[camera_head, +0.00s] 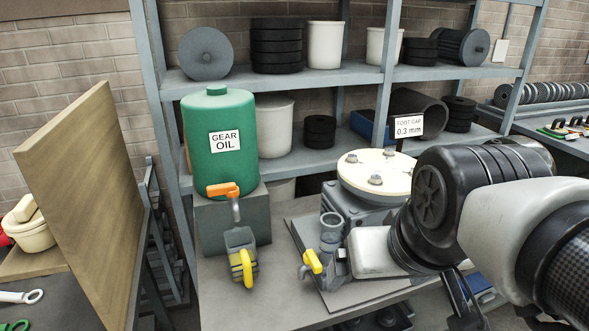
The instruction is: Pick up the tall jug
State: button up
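A tall grey vessel (329,246) with a round open top and a yellow handle on its left stands on the bench; it looks like the tall jug. A lower grey jug (240,250) with a yellow handle stands to its left, under the orange tap (223,190) of the green gear oil tank (218,135). My gripper (341,264) comes in from the right, its pale hand level with the tall vessel and its end at the vessel's right side. The fingers are small and partly hidden, so I cannot tell whether they touch or grip it.
A wooden panel (85,195) rises at left. Shelves (345,78) with dark rolls and pale tubs are behind. The bench front (262,297) is bare.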

aim_at(241, 248)
jog(key=i+l+u, duration=0.4)
jog(key=u, duration=1.25)
